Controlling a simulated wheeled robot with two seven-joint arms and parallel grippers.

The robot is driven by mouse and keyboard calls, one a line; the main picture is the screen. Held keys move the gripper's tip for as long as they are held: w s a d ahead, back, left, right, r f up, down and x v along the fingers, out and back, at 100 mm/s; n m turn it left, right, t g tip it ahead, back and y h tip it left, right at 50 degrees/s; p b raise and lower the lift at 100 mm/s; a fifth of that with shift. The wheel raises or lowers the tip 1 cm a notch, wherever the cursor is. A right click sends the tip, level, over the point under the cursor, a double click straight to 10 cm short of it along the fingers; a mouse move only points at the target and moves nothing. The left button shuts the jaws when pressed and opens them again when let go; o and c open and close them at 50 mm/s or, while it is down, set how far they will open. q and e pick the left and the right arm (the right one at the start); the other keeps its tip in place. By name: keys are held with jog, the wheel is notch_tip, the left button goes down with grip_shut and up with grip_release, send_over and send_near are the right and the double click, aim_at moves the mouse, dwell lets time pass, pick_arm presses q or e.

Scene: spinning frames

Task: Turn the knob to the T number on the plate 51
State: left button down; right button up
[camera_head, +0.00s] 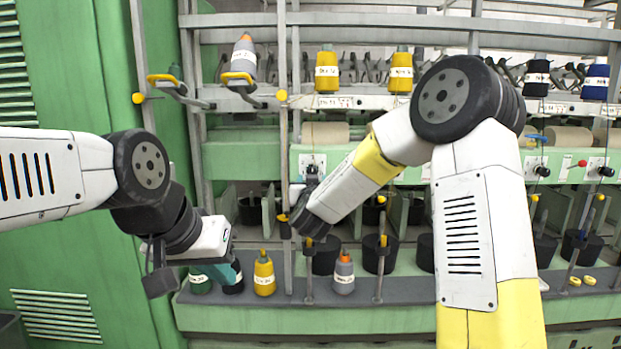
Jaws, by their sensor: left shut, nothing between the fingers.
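A white knob plate (308,160) is on the green machine front, just beyond the end of my right arm. Its number is too small to read, and its knob is partly hidden by or merged with my dark wrist. My right gripper (297,196) is at the arm's end, just below and left of that plate. Its fingers are not clear, and I cannot tell whether it touches the knob.
More plates with black knobs (543,171) are at the right. Yellow bobbins (326,72) and a grey bobbin (242,58) stand above. A yellow bobbin (264,276) and a grey one (344,275) stand on the lower ledge (400,290). Thin vertical rods stand in front of the machine.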

aim_at(312, 173)
jog(key=w, duration=0.6)
jog(key=shift+w, duration=0.4)
grip_shut()
